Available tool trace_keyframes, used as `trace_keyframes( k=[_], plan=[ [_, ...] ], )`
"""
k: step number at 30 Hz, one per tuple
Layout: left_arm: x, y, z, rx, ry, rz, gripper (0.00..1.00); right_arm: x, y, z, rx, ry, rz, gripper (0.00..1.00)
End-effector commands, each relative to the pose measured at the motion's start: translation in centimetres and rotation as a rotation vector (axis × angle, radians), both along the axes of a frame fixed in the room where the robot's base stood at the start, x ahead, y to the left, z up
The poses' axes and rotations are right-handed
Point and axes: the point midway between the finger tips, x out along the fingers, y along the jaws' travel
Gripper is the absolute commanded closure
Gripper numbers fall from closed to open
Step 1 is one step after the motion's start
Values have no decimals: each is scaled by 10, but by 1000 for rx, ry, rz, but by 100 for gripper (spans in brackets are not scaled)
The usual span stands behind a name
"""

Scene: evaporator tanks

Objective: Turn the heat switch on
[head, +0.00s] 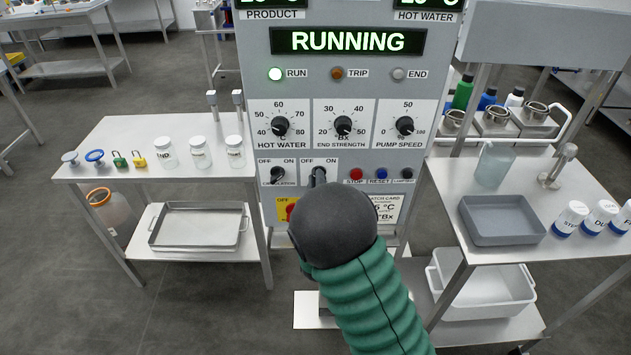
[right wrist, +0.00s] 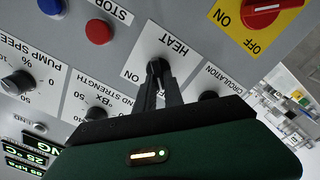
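The heat switch (right wrist: 157,67) is a dark rotary knob on a white plate marked HEAT on the grey control panel (head: 262,92). In the right wrist view the panel is upside down, with ON beside the knob. My right gripper (right wrist: 158,84) has its two dark fingers close together on either side of the knob and appears shut on it. Its fingers partly hide the knob, and I cannot tell which way it points. In the head view my dark wrist and green arm cover the area below the switch. My left gripper is not in view.
The circulation switch (head: 278,174) sits just left of the heat switch. Red (head: 356,174) and blue (head: 382,173) buttons are to the right. A red knob on yellow (right wrist: 262,14) is nearby. Tables with jars (head: 200,152) and a grey tray (head: 500,219) flank the panel.

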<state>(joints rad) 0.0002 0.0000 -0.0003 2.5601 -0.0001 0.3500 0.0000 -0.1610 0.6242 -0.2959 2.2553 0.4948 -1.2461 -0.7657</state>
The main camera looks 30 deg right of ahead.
Motion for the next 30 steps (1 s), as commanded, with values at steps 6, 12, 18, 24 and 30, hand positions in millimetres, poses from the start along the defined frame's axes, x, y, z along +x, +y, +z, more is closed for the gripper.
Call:
trace_keyframes(
  k=[6,12,18,24,30],
  plan=[
    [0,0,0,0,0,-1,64,1,2,-3,3,7,6,100],
    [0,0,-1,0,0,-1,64,0,2,-4,6,8,3,100],
    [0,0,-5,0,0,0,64,0,1,-6,40,-11,3,100],
    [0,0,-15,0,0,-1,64,0,0,-7,131,-66,2,100],
    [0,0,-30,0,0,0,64,-1,0,-9,274,-154,2,100]
  ],
)
